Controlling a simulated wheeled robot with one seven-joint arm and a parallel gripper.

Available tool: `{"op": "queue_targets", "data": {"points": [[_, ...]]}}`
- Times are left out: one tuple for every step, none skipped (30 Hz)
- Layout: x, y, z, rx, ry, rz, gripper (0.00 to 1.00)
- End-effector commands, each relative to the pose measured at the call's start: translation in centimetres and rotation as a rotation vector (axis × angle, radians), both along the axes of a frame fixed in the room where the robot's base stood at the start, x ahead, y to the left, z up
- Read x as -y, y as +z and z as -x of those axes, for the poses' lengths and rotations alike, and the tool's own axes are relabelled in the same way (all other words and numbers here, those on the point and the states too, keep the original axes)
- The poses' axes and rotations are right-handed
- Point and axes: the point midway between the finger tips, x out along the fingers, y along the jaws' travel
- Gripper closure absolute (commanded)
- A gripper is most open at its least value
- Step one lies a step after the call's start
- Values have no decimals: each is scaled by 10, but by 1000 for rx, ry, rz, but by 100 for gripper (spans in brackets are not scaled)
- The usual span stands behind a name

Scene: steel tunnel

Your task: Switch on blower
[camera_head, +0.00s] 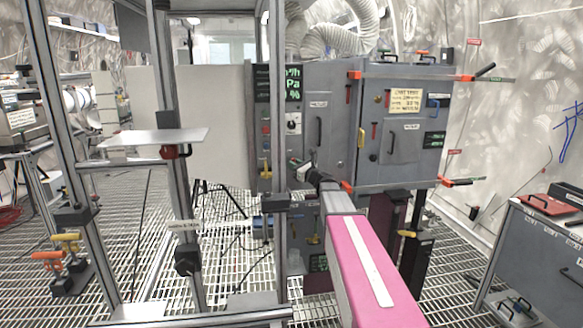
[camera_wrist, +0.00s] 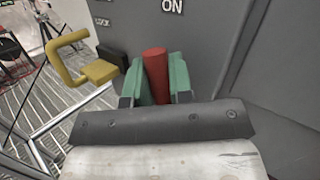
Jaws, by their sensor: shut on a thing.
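A grey cabinet (camera_head: 320,120) with panels, handles and switches stands in the middle of the head view. In the wrist view, a red handle (camera_wrist: 155,68) stands between the green fingers of my gripper (camera_wrist: 158,78), which is shut on it. White "ON" lettering shows on the grey panel (camera_wrist: 135,30) above the handle. A yellow lever (camera_wrist: 88,66) is to the left, near small lettering that looks like "LOCK". In the head view my gripper (camera_head: 298,164) is at the cabinet's lower left front, and the red handle there is hidden or too small to make out.
A metal frame (camera_head: 165,180) with a small shelf (camera_head: 155,138) stands at the left. A grey cart (camera_head: 540,255) is at the lower right. Cabinet doors with red-and-black latches (camera_head: 362,187) are to the right of my gripper. The floor is metal grating.

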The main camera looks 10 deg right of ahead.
Motion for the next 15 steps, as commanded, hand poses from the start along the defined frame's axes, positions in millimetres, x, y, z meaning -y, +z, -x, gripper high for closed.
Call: {"op": "queue_targets", "data": {"points": [[2, -1, 0, -1, 0, -21, 100], [2, 0, 0, 0, 0, -31, 100], [3, 0, 0, 0, -1, -42, 100], [4, 0, 0, 0, 0, -47, 100], [4, 0, 0, -1, 0, -50, 100], [4, 0, 0, -1, 0, -51, 100], [4, 0, 0, -1, 0, -51, 100], [4, 0, 0, -1, 0, -51, 100], [4, 0, 0, -1, 0, -51, 100], [4, 0, 0, -1, 0, -51, 100], [4, 0, 0, -1, 0, -51, 100], [4, 0, 0, -1, 0, -52, 100], [4, 0, 0, -1, 0, -52, 100], [4, 0, 0, -1, -1, -52, 70], [4, 0, 0, -1, 0, -51, 68]]}}
